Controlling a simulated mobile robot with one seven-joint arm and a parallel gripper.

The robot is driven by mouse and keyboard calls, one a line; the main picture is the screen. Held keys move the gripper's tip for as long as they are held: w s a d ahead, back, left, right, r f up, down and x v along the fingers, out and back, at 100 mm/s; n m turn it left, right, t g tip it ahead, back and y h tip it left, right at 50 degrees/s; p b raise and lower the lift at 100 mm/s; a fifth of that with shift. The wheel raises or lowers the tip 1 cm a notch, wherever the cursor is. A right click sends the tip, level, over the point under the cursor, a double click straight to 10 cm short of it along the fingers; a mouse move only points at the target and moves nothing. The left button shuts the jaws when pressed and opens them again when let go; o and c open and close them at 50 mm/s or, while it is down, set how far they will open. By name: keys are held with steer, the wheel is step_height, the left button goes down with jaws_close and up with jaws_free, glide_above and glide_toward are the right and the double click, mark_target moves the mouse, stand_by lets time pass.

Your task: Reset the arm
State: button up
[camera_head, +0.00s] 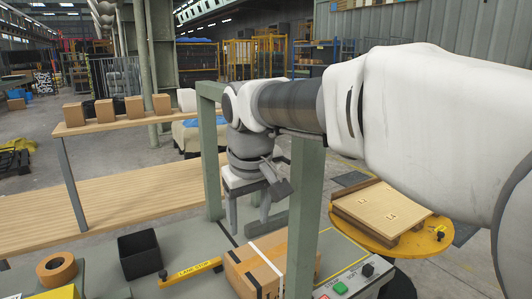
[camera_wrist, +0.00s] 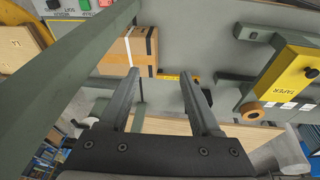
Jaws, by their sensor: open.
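My gripper (camera_head: 248,214) hangs from my outstretched arm in the head view, within the green upright frame and above the work table. In the wrist view my gripper (camera_wrist: 158,72) shows two grey fingers spread apart with nothing between them. A taped cardboard box (camera_head: 243,274) lies on the table below and to the front of the gripper; it also shows in the wrist view (camera_wrist: 113,58), beyond the left finger and apart from it.
The green frame (camera_head: 306,215) stands close around my wrist; its bar (camera_wrist: 78,68) crosses the left of the wrist view. A black bin (camera_head: 139,255), a tape roll (camera_head: 57,268) and a yellow taper (camera_wrist: 297,72) are on the table. A round yellow turntable (camera_head: 428,243) holds flat boards at right.

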steer(key=s+d+f+m+t, duration=0.1)
steer(key=s+d+f+m, duration=0.1)
steer(key=s+d, duration=0.6)
steer(key=s+d+f+m+t, duration=0.1)
steer(key=s+d+f+m, duration=0.2)
steer(key=s+d, duration=0.6)
steer(key=shift+s+f+m+t+h, duration=0.25)
steer(key=shift+f+m+t+h, duration=0.05)
steer(key=shift+m, duration=0.1)
stand_by(0.9)
